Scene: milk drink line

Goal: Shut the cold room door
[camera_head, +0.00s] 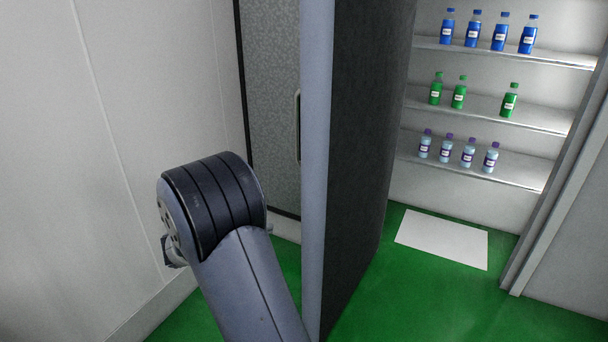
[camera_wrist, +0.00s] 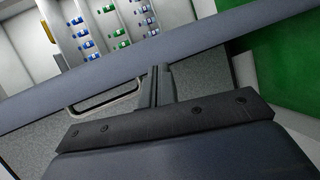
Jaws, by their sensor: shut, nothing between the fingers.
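The cold room door stands open. In the head view its pale blue-grey edge (camera_head: 317,150) faces me, with a dark face (camera_head: 365,140) to its right. A metal handle (camera_head: 298,125) shows just left of the edge. In the wrist view the door edge (camera_wrist: 60,85) runs diagonally across, and the handle (camera_wrist: 105,100) lies on a speckled grey surface. My gripper (camera_wrist: 160,70) is shut and empty, right of the handle in that view, its tips overlapping the door edge. I cannot tell if it touches. In the head view my gripper is not visible; my arm stands left of the door.
Right of the door are shelves (camera_head: 490,105) with blue, green and purple-capped bottles. A white mat (camera_head: 442,240) lies on the green floor (camera_head: 420,305). The door frame (camera_head: 560,190) is at the right. A pale wall (camera_head: 70,200) is close to my arm's left.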

